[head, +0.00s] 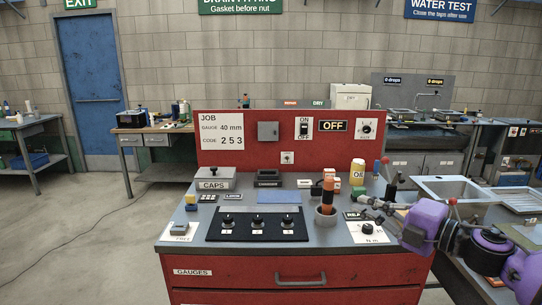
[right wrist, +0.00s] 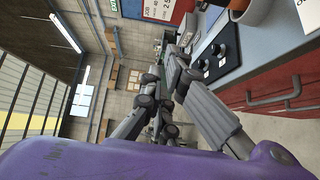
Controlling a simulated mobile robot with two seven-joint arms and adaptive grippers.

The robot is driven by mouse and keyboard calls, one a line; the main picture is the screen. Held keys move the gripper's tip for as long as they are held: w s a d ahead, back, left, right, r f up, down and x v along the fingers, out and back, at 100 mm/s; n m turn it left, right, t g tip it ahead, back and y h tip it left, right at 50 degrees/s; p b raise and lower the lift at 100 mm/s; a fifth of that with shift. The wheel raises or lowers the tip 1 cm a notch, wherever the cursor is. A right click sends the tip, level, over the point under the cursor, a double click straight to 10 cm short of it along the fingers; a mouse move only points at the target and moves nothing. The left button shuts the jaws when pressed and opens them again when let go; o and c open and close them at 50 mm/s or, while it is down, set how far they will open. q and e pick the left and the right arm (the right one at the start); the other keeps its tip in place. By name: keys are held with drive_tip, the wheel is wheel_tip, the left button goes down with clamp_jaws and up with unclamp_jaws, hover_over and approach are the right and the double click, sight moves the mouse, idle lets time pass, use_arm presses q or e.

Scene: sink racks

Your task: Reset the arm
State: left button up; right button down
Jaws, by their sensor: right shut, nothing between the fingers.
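My right arm comes in from the right edge of the head view. Its right gripper (head: 367,207) is shut and empty above the right side of the bench top (head: 190,246), near the knob panel. In the right wrist view the gripper (right wrist: 170,75) shows its dark grey fingers closed together, with the red bench to their right. My left gripper is not in view.
A sink (head: 460,188) stands at right. Open floor lies at left.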

wheel_tip(320, 180, down, 11)
drive_tip(key=m+t+h+p, duration=0.15)
drive_tip(key=m+h, duration=0.25)
drive_tip(key=m, duration=0.4)
drive_tip(key=s+f+m+h+p, duration=0.1)
drive_tip(key=s+f+m+h, duration=0.55)
drive_tip(key=s+f, duration=0.95)
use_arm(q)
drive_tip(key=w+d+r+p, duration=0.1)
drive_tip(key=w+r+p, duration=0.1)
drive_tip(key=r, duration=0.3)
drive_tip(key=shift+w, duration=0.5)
use_arm(e)
drive_tip(key=s+a+f+m+g, duration=0.1)
drive_tip(key=s+f+m+g, duration=0.1)
drive_tip(key=s+f, duration=0.3)
drive_tip(key=s+a+f+m+g, duration=0.1)
drive_tip(key=s+f+m, duration=0.4)
drive_tip(key=s, duration=0.8)
drive_tip(key=s+a+f+m+g+h, duration=0.1)
drive_tip(key=s+f+m+g, duration=0.2)
drive_tip(key=s+f, duration=0.4)
drive_tip(key=s+m, duration=0.1)
drive_tip(key=s, duration=0.2)
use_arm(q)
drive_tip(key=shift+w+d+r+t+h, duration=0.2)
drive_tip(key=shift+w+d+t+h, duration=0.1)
use_arm(e)
drive_tip(key=shift+s, duration=0.1)
